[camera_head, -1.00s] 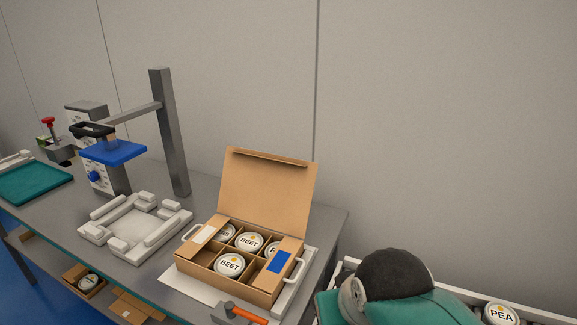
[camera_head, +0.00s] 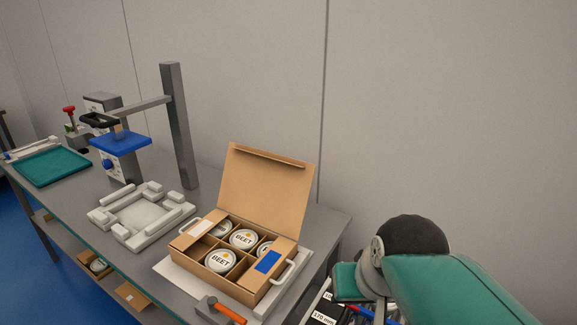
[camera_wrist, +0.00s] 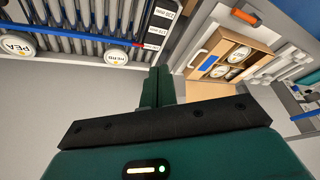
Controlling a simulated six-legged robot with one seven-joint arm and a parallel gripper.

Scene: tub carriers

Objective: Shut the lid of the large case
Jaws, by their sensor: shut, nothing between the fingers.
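The large case (camera_head: 212,276) is a brown cardboard box on the grey table in the head view. Its lid (camera_head: 265,185) stands open, raised along the back edge and tilted slightly back. Several round white tubs (camera_head: 243,239), some labelled BEET, sit in its divided compartments. The case also shows upside down in the wrist view (camera_wrist: 202,66), at upper right. My gripper (camera_wrist: 157,76) is shut and empty in the wrist view, left of the case and apart from it. In the head view my arm is at lower right, and the fingers are hidden.
A rack with tubs (camera_wrist: 117,56) is at upper left in the wrist view.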

